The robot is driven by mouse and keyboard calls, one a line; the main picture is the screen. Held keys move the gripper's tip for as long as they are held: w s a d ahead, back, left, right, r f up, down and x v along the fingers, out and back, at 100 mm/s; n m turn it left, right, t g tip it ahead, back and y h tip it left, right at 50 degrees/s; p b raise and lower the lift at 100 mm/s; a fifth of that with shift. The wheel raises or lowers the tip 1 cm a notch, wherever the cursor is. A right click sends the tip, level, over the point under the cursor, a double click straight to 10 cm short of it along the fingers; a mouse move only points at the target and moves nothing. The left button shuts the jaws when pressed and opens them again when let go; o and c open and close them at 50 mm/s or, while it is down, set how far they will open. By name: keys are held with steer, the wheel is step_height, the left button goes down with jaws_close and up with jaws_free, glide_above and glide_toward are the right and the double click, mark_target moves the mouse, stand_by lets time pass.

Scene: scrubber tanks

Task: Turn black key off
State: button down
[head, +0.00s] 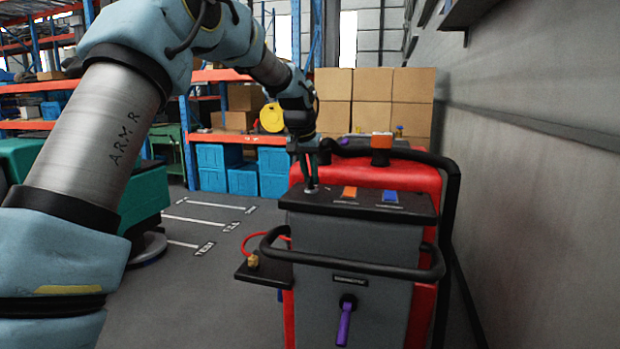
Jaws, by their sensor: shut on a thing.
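The scrubber (352,245) stands right of centre, with a grey body, red sides and a dark top panel (420,212). My gripper (311,181) points down at the left part of this panel. It is shut on the black key, at the small round key switch (312,189) there. The fingers hide most of the key, so its turn angle cannot be told. An orange switch (349,193) and a blue switch (390,197) sit to the right on the same panel.
A black handlebar (350,268) curves across the scrubber's front, above a purple lever (345,322). A side shelf (262,272) juts out left with a red cable. A grey wall (540,180) stands close at right.

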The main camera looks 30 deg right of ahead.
steer(key=shift+n, duration=0.5)
steer(key=c, duration=0.9)
jaws_free()
steer(key=shift+o, duration=0.2)
steer(key=b+v, duration=0.2)
steer(key=v, duration=0.8)
steer(key=shift+s+r, duration=0.25)
steer(key=shift+r, duration=0.15)
steer(key=shift+d, duration=0.1)
